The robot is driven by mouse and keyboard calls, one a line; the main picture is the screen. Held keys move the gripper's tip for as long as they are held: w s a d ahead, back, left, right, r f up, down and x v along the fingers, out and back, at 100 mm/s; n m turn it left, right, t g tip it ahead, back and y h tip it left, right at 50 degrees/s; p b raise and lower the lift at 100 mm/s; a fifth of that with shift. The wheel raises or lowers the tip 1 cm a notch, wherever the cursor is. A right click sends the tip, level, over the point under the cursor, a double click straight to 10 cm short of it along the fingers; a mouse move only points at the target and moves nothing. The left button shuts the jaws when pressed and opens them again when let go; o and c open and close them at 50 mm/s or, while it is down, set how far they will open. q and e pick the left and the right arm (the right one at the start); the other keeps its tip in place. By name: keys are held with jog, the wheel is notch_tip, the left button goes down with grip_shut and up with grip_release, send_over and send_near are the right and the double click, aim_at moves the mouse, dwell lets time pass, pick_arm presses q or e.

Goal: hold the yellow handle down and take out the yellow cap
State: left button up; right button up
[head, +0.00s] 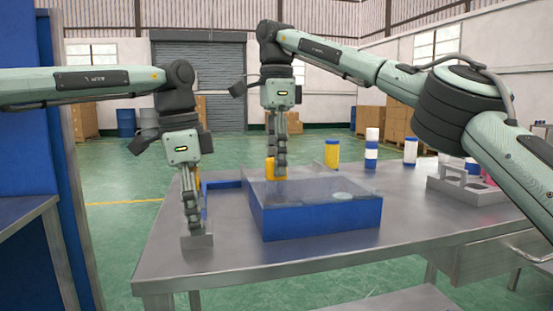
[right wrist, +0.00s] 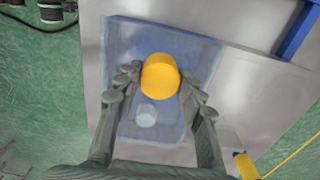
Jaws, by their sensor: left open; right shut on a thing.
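The yellow cap (head: 270,169) is between the fingers of my right gripper (head: 279,172), which is shut on it. It is held above the back part of the blue box with a clear top, and it also shows in the right wrist view (right wrist: 160,76). My left gripper (head: 192,222) is open and points down at a grey block at the table's left end. A yellow part (head: 197,180), likely the handle, shows behind the left fingers, mostly hidden. A yellow bar also shows at the lower right of the right wrist view (right wrist: 245,165).
The blue box (head: 315,217) stands mid-table, with a pale round thing (head: 342,196) under its clear top. A grey fixture (head: 465,187) is at the right. The table's front is bare.

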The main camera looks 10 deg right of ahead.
pick_arm(q)
jog(key=shift+r, duration=0.1)
jog(key=r, duration=0.4)
jog(key=a+r, duration=0.1)
jog(key=r, duration=0.6)
jog(key=shift+a+r, duration=0.2)
jog(key=shift+r, duration=0.15)
